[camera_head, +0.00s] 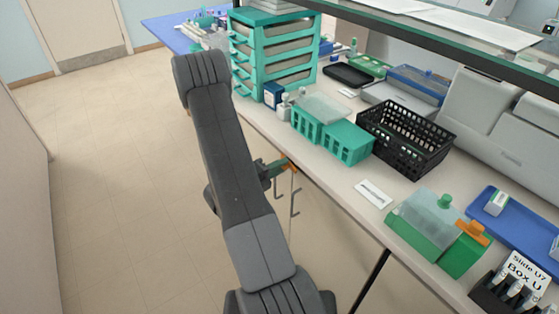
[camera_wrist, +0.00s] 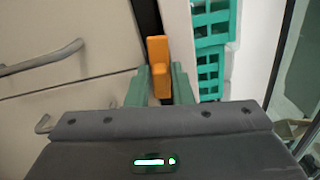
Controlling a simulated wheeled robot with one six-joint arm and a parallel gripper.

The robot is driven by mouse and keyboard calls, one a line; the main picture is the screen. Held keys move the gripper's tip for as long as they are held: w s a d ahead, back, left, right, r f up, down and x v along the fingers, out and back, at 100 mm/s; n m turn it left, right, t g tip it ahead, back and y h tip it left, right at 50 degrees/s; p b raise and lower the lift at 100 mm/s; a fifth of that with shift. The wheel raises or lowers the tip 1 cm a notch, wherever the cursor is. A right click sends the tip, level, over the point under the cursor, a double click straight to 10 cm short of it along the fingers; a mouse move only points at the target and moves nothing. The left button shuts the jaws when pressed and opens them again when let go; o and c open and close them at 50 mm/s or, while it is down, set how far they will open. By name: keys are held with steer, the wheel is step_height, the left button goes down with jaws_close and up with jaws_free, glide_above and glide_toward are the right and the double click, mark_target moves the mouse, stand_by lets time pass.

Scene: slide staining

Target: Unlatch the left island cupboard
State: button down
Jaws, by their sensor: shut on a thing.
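The cupboard front (camera_wrist: 95,75) is pale and shows at the left of the wrist view, with a metal bar handle (camera_wrist: 42,58) on it. An orange latch (camera_wrist: 158,52) sits upright by the dark gap at the bench edge. My gripper (camera_wrist: 160,84) has green fingers, one on each side of the latch's lower part, and is shut on it. In the head view my gripper (camera_head: 275,168) is at the bench's front edge, beside the orange latch (camera_head: 291,167). Metal handles (camera_head: 294,200) show below it. My arm hides part of the cupboard front.
The bench holds teal boxes (camera_head: 346,142), a black basket (camera_head: 408,137), a teal drawer rack (camera_head: 273,55) and a green container (camera_head: 425,222). A glass slide (camera_head: 374,194) lies near the front edge. The floor (camera_head: 110,170) left of my arm is clear.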

steer(key=shift+n+p, duration=0.45)
steer(key=shift+n, duration=0.25)
steer(key=shift+f, duration=0.1)
steer(key=c, duration=1.4)
jaws_free()
steer(key=b+v, duration=0.1)
steer(key=v, duration=1.2)
steer(key=shift+s+a, duration=0.25)
steer(key=shift+a, duration=0.1)
steer(key=shift+w+d, duration=0.1)
steer(key=p+x, duration=0.1)
steer(key=x, duration=1.2)
steer(key=shift+w+d, duration=0.2)
steer(key=shift+d, duration=0.05)
